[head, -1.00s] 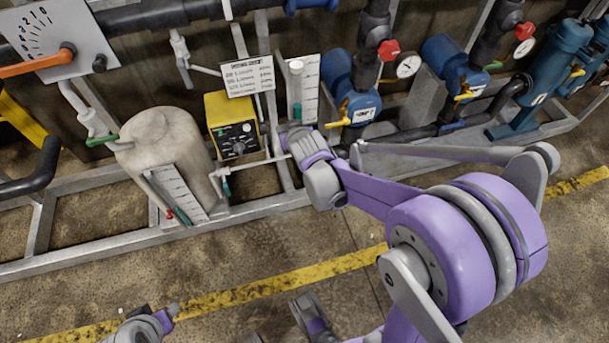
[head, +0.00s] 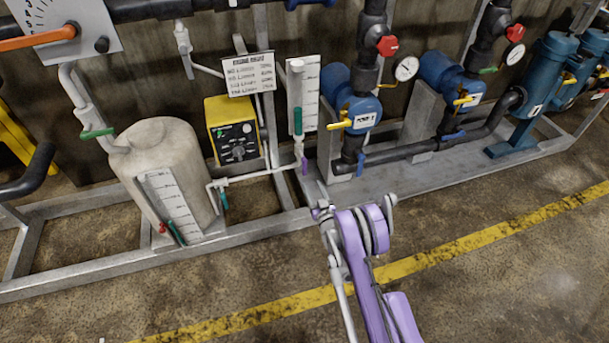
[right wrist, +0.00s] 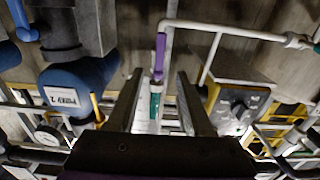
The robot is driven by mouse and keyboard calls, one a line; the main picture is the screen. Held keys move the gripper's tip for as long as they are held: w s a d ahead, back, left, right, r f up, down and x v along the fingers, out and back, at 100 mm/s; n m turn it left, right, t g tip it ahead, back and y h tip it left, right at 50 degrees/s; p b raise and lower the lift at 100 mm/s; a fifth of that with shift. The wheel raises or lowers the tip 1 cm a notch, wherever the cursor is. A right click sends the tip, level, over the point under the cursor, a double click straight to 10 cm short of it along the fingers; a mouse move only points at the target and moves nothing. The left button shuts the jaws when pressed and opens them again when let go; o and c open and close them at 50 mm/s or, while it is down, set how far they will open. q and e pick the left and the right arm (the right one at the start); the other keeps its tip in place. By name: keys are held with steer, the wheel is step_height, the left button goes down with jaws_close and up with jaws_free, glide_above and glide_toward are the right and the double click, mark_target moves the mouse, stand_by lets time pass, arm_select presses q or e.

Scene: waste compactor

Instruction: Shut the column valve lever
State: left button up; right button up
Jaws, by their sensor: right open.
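The lever with a purple grip (head: 305,166) hangs from the valve below the sight column (head: 297,105), which has a green lower part and a white scale board behind it. In the right wrist view the purple lever (right wrist: 160,52) shows upright at the middle, above the column's green part (right wrist: 154,106). My right gripper (head: 322,200) is just below and right of the lever in the head view. In the wrist view its two fingers (right wrist: 160,75) stand apart, with the lever in line with the gap between them. I cannot tell whether they touch it. My left gripper is out of view.
A yellow control box (head: 232,130) and a beige tank (head: 160,160) stand left of the column. A blue pump (head: 350,98) with a yellow handle is close on the right. A thin white pipe (head: 255,177) runs to the valve. The steel skid frame edge (head: 90,277) lies in front.

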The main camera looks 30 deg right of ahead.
mark_target(305, 169)
steer(key=b+x, duration=0.2)
steer(key=x, duration=0.8)
steer(key=shift+w+d, duration=0.15)
steer(key=shift+w, duration=0.15)
jaws_close()
stand_by(1.0)
